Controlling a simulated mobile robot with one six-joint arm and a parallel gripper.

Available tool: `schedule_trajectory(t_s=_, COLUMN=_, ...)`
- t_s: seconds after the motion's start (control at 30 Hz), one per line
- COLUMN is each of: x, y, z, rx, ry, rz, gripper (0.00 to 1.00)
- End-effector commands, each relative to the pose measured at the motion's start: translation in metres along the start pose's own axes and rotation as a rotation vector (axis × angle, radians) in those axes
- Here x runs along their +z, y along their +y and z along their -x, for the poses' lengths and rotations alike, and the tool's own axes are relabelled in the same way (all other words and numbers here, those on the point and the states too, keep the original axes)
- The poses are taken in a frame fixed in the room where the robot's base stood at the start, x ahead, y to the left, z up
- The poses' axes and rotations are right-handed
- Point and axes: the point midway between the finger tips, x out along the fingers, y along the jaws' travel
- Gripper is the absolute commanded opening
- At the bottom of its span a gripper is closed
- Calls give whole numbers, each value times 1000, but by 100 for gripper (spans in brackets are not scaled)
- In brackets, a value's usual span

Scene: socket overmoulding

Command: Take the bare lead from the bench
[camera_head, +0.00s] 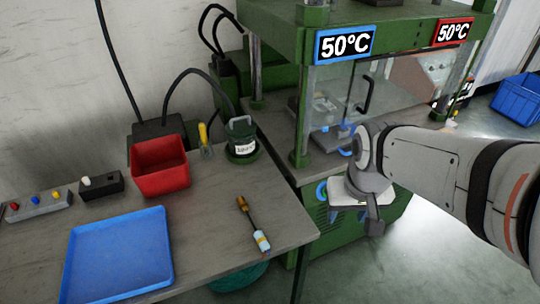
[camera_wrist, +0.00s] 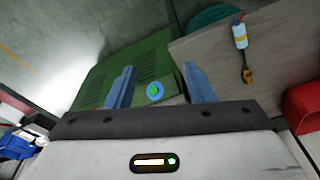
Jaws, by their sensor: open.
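A short lead (camera_head: 254,227) lies on the bench (camera_head: 214,229) near its front right corner. It has a white-and-blue body with a yellow band at its near end, a thin dark middle and an orange-brown tip at the far end. In the wrist view the lead (camera_wrist: 241,45) is at the upper right, outside the jaws. My gripper (camera_head: 348,214) hangs beyond the bench's right edge, in front of the green press, apart from the lead. In the wrist view my gripper (camera_wrist: 158,70) is open, with nothing between its two blue-grey fingers.
A blue tray (camera_head: 118,255), a red bin (camera_head: 160,168), a dark green pot (camera_head: 241,142) and a button box (camera_head: 40,204) are on the bench. The green press (camera_head: 298,110) with 50°C signs stands to the right. Bench surface around the lead is clear.

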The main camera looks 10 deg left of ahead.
Motion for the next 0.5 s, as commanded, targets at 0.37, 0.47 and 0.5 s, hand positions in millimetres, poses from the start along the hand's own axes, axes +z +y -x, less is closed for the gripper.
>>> schedule_trajectory(t_s=0.37, x=-50, y=-143, z=-85, rx=-35, ry=-137, rz=357, gripper=48)
schedule_trajectory(t_s=0.47, x=-50, y=-166, z=-99, rx=-36, ry=-152, rz=406, gripper=48)
schedule_trajectory(t_s=0.5, x=-50, y=-173, z=-103, rx=-37, ry=-156, rz=419, gripper=48)
